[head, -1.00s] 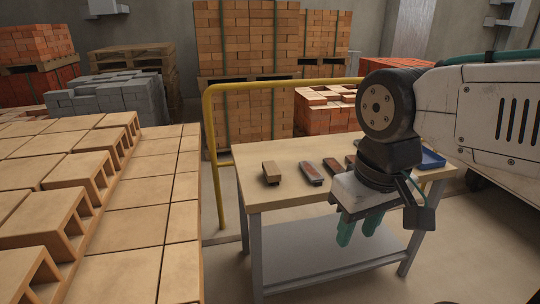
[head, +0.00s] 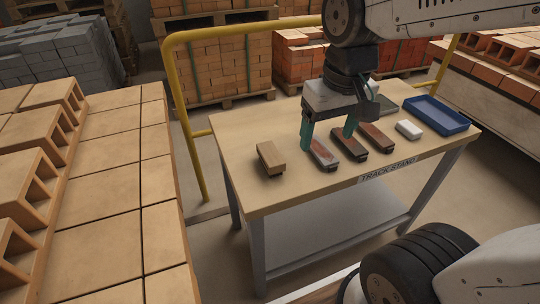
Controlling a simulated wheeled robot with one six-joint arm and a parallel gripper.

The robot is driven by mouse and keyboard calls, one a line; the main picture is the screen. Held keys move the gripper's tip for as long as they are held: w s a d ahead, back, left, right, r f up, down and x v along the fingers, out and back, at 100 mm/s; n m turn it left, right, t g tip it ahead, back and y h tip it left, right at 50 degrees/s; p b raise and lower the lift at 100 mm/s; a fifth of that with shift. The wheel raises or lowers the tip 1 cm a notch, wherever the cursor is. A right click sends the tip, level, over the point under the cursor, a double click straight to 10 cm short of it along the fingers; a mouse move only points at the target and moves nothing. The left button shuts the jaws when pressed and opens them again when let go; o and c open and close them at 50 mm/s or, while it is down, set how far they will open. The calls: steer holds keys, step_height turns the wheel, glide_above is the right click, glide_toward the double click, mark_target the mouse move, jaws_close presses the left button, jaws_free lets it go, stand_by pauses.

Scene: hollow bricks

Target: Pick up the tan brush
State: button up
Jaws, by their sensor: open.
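The tan brush (head: 271,157) lies at the left end of the wooden table top, its light wooden block up and a dark underside just showing. My gripper (head: 327,141) is open and empty, its two green fingers pointing down over the table. It is to the right of the tan brush, apart from it. The fingers show in front of or over the grey-and-red brush (head: 323,153) and the dark brown brush (head: 349,144); I cannot tell how high they are above them.
A reddish-brown brush (head: 376,137), a white block (head: 408,129) and a blue tray (head: 436,114) are farther right on the table (head: 235,140). A yellow rail (head: 185,110) stands behind and left. Hollow bricks (head: 40,100) are stacked at left. The table's left front is clear.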

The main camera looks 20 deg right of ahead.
steer(key=w+f, duration=0.4)
steer(key=w, duration=0.4)
glide_above(271, 153)
steer(key=s, duration=0.1)
step_height(271, 153, down, 13)
steer(key=shift+d+f, duration=0.1)
steer(key=shift+f, duration=0.05)
steer(key=f, duration=0.2)
steer(key=w+f, duration=0.1)
steer(key=f, duration=0.4)
steer(key=shift+w+f, duration=0.2)
steer(key=shift+f, duration=0.15)
steer(key=shift+c, duration=0.3)
steer(key=c, duration=1.1)
